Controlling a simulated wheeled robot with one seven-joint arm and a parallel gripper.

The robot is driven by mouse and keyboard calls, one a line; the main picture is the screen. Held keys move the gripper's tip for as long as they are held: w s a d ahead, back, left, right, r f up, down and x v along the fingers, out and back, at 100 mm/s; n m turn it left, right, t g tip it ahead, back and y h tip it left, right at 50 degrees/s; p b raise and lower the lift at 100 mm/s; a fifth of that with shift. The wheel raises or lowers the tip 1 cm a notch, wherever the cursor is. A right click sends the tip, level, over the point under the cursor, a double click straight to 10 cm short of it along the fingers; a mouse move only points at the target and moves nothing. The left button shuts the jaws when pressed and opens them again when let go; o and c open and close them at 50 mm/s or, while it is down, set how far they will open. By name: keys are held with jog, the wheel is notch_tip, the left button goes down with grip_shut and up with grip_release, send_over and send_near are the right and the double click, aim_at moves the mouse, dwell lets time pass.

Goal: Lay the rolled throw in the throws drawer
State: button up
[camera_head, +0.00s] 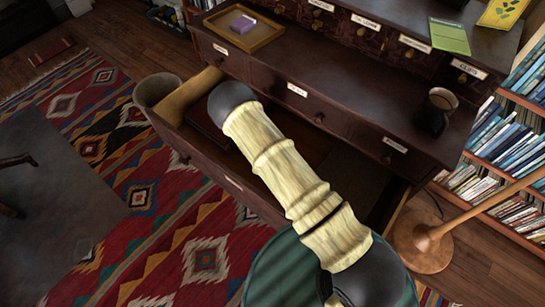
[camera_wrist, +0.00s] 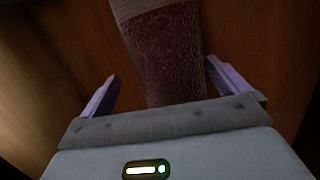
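In the head view a wide lower drawer (camera_head: 232,183) of the dark desk is pulled open.
A dark flat item (camera_head: 207,122) lies in the drawer's left part. The desk top (camera_head: 330,75) holds a tray (camera_head: 245,30) with a purple block and a dark mug (camera_head: 435,110). A round bin (camera_head: 157,90) stands left, a wooden stand (camera_head: 422,243) right, near bookshelves (camera_head: 505,150).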

jog(key=p+v, duration=0.2)
jog(key=v, duration=1)
jog(key=shift+p, duration=0.4)
jog(key=shift+s+r, duration=0.1)
jog(key=s+d+r+m+y, duration=0.1)
jog(key=s+d+r+m, duration=0.15)
jog(key=d+r, duration=0.5)
jog(key=s+d+r+m+y, duration=0.2)
jog(key=d+r+m, duration=0.15)
jog(key=r, duration=0.75)
jog(key=s+d+r+m, duration=0.1)
jog(key=s+d+r, duration=0.3)
jog(key=s, duration=0.2)
jog(key=s+d+r+m+t, duration=0.1)
jog(key=s+d+r+m, duration=0.1)
jog(key=s+d+r, duration=0.2)
jog(key=s+r, duration=0.1)
jog(key=s, duration=0.2)
jog(key=shift+r+y, duration=0.3)
